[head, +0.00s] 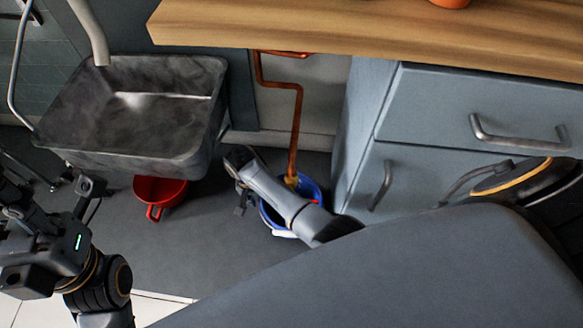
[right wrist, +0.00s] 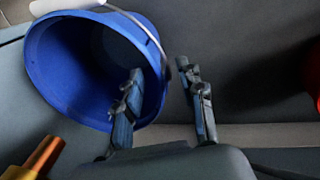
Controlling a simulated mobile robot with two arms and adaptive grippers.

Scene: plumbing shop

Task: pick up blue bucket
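The blue bucket (head: 268,213) stands on the floor under the copper pipe, partly hidden by my right arm in the head view. The right wrist view shows its open mouth, blue wall (right wrist: 45,75) and thin wire handle with a white grip. My right gripper (head: 238,180) is beside the bucket in the head view. In the right wrist view its fingers (right wrist: 162,100) are apart; one overlaps the bucket's rim, the other is outside it. Contact cannot be told. My left gripper (head: 20,215) is at the left edge, its fingers unclear, away from the bucket.
A copper pipe (head: 297,120) comes down into the bucket area. A red bucket (head: 160,190) stands under the grey sink (head: 130,110). Blue-grey drawers (head: 440,110) stand to the right, below a wooden countertop (head: 380,30).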

